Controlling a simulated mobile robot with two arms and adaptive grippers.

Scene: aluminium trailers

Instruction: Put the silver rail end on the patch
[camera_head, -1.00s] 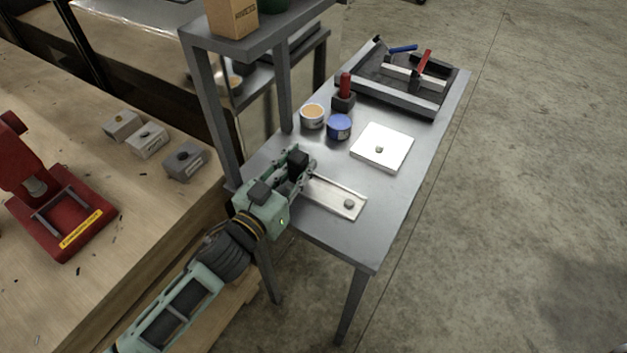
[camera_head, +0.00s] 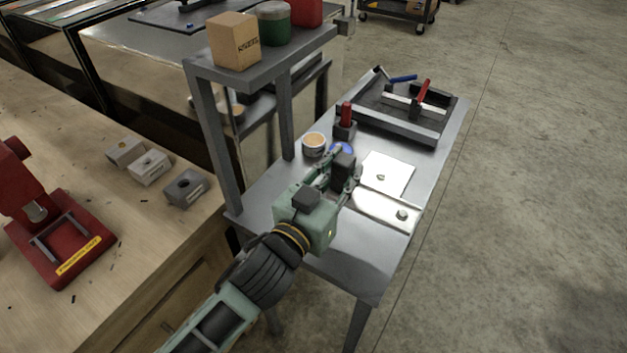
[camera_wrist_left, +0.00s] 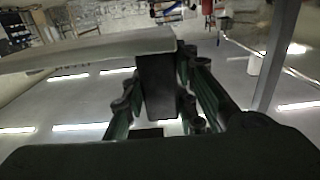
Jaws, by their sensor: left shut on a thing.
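The silver rail end (camera_head: 383,209) is a flat bright strip with a round grey knob near its right end. My left gripper (camera_head: 353,182) is shut on its left end and holds it over the right part of the metal table. In the left wrist view the rail end (camera_wrist_left: 90,50) sticks out to the left from my left gripper (camera_wrist_left: 157,80). A pale square plate (camera_head: 390,168), which looks like the patch, lies just behind the rail end, with a small grey spot in its middle. Its near edge is partly covered. My right gripper is not in view.
A tan-topped tin (camera_head: 314,143) and a blue tin (camera_head: 343,148), partly hidden by my gripper, stand behind. A red-handled tool (camera_head: 346,115) and a dark tray (camera_head: 393,112) are at the back. A raised shelf (camera_head: 262,62) rises on the left. The near table (camera_head: 340,268) is clear.

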